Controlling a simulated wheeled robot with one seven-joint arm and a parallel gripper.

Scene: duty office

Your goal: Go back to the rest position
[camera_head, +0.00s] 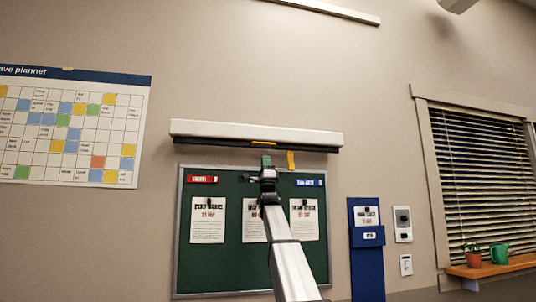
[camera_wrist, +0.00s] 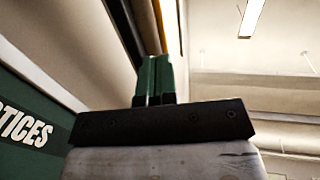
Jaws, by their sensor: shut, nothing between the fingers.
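My gripper (camera_head: 266,159) is raised in front of the top edge of a green notice board (camera_head: 228,256), just below a long white fixture (camera_head: 220,131). Its two green fingers show side by side in the wrist view (camera_wrist: 155,66), closed together with nothing between them. My arm reaches up from the bottom of the head view and hides part of the board and its middle sheet. Whether the gripper touches the fixture, I cannot tell.
Pinned sheets (camera_head: 208,220) are on the board. A blue holder (camera_head: 367,265) and switches (camera_head: 403,224) are to its right. A planner (camera_head: 70,125) is at left; a window sill (camera_head: 495,268) holds pots at right.

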